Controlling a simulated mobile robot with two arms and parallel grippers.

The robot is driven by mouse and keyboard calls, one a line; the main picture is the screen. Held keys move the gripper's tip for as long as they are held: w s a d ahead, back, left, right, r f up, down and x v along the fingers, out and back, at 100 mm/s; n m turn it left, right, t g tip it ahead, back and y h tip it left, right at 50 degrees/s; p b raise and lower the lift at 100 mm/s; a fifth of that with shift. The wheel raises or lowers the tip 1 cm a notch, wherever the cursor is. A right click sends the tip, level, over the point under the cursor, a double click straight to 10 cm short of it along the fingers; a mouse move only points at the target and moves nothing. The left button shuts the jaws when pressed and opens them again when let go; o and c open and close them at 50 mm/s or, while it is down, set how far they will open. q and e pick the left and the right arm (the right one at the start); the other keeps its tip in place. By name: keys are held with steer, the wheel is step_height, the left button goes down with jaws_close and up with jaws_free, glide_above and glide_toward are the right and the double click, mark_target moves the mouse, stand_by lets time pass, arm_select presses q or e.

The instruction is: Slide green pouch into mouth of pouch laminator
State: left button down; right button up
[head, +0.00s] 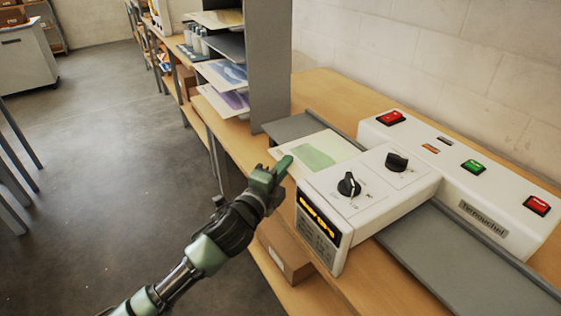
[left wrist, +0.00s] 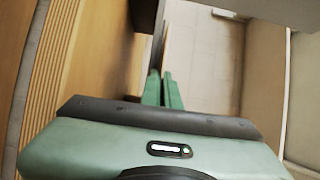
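The green pouch (head: 315,150), a pale sheet with a darker green patch, lies flat on the grey feed tray (head: 290,127) at the left side of the white laminator (head: 440,200). Its right part lies close against the laminator; the mouth is hidden, so I cannot tell whether its edge is inside. My left gripper (head: 284,166) is at the pouch's near left edge, its fingertips overlapping that edge in the head view. In the left wrist view its green fingers (left wrist: 164,88) are close together with nothing visible between them. My right gripper is out of view.
The laminator has two black knobs (head: 349,186), a lit display (head: 316,217) and red and green buttons. A grey tray (head: 470,265) extends at its right. A grey shelf rack (head: 270,65) stands behind the pouch. A cardboard box (head: 284,255) sits below the wooden bench.

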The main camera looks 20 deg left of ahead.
mark_target(296, 177)
arm_select(q)
steer(key=shift+s+d+b, duration=0.2)
steer(key=shift+s+d, duration=0.45)
steer(key=shift+d, duration=0.15)
steer(key=shift+s+d+b, duration=0.15)
steer(key=shift+s+d, duration=0.45)
steer(key=shift+d, duration=0.2)
steer(key=shift+s+d+f, duration=0.1)
steer(key=shift+s, duration=0.05)
steer(key=shift+s+d, duration=0.1)
steer(key=shift+f, duration=0.3)
steer(key=c, duration=1.6)
jaws_free()
steer(key=shift+s+d+r, duration=0.2)
steer(key=shift+s+d, duration=0.05)
steer(key=shift+d, duration=0.05)
steer(key=shift+a, duration=0.1)
